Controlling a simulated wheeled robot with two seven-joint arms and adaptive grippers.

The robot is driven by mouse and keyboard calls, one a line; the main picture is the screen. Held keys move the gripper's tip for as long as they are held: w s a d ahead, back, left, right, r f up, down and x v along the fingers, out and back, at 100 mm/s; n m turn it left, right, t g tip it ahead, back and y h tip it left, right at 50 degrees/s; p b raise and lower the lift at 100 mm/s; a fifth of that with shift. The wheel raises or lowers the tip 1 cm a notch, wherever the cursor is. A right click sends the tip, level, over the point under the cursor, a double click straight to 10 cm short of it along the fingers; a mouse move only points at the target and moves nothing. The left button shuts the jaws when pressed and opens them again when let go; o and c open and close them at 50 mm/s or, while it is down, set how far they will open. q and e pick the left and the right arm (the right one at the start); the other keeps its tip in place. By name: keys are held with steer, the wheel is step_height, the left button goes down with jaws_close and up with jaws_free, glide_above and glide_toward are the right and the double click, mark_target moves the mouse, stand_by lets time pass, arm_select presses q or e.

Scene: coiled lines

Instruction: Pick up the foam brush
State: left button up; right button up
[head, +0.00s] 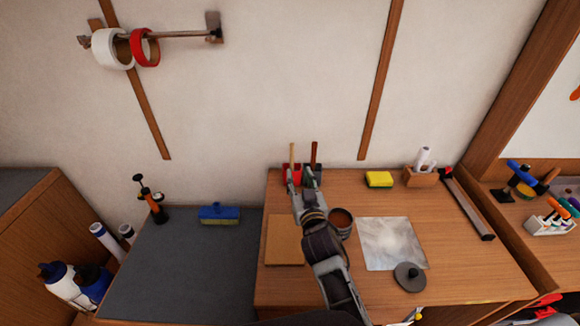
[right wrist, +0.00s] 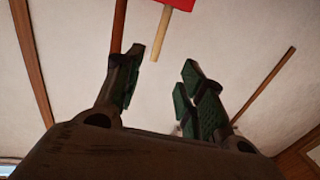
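Two upright handles stand by the wall at the back of the wooden table. One is a light wooden handle (head: 292,156), which looks like the foam brush; the other is a dark brown handle (head: 314,153). Red shows at their bases, partly hidden by my right gripper (head: 302,178). In the right wrist view the light handle (right wrist: 161,35) joins a red part (right wrist: 180,4) and lies beyond the fingertips, untouched. My right gripper (right wrist: 158,88) has its fingers apart, with nothing between them. My left gripper is not in view.
A brown pot (head: 341,218) stands close beside my right arm. A yellow sponge (head: 379,179), a wooden holder (head: 421,177) and a grey disc (head: 409,275) are on the table (head: 455,255). A blue-and-yellow brush (head: 219,214) lies on the grey surface (head: 190,270) to the left.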

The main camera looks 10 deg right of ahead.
glide_toward(292, 154)
steer(key=shift+w, duration=1.6)
steer(key=shift+w+a+r+p, duration=0.15)
steer(key=shift+w+p, duration=0.25)
steer(key=shift+w, duration=1.25)
steer(key=shift+w+d+p, duration=0.25)
steer(key=shift+w+p, duration=0.1)
steer(key=shift+w, duration=1.75)
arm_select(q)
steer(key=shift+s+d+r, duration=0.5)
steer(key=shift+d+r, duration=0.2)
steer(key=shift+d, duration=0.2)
arm_select(e)
jaws_close()
